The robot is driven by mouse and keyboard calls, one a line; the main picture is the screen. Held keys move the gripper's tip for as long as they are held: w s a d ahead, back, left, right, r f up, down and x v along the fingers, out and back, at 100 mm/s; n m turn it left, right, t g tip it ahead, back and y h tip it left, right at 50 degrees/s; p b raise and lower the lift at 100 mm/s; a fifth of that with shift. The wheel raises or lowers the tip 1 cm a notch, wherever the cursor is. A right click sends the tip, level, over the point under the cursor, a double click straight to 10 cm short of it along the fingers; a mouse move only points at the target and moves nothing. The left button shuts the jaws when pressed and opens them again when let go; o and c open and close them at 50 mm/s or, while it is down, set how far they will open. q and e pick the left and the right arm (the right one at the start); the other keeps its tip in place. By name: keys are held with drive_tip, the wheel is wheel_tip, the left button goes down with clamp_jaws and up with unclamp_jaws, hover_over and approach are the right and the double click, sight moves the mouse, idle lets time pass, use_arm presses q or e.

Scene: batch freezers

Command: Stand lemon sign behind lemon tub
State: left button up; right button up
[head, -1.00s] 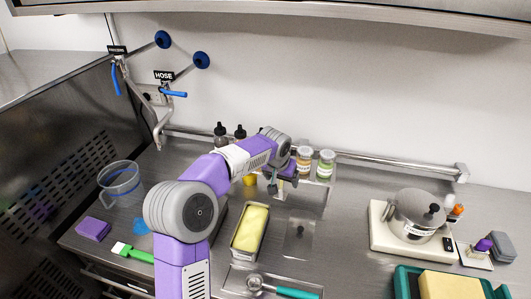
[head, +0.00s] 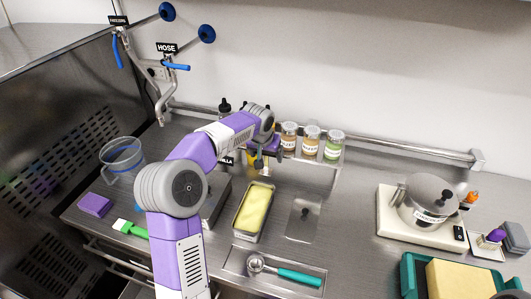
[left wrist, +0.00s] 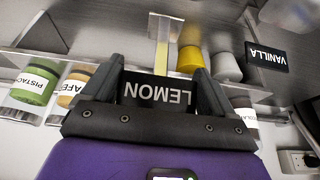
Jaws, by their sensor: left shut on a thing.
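The lemon sign (left wrist: 158,92) is a small black plate with white LEMON lettering, upside down in the left wrist view. My left gripper (left wrist: 157,88) is shut on it, with a dark finger at each side. In the head view, my left gripper (head: 262,160) is above the back of the counter, behind the lemon tub and left of the jars; the sign is hard to make out there. The lemon tub (head: 238,228) is a long metal pan of pale yellow ice cream, in front of the gripper. My right gripper is not in view.
Labelled jars (head: 311,140) stand on a back shelf, close right of the gripper. A vanilla sign (left wrist: 267,57) stands nearby. A lidded metal well (head: 304,215) is right of the tub, and a scoop (head: 285,273) lies in front. A pot (head: 427,198) stands at right.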

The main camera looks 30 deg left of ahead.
sight(266, 171)
use_arm(q)
wheel_tip(266, 171, down, 4)
drive_tip(key=b, duration=0.2)
drive_tip(key=shift+b, duration=0.4)
drive_tip(key=shift+f+b, duration=1.4)
drive_tip(key=shift+f, duration=0.7)
drive_tip(key=o, duration=1.2)
drive_tip(key=shift+r, duration=0.1)
drive_tip(key=shift+r+p, duration=3.8)
drive_tip(key=shift+r, duration=0.65)
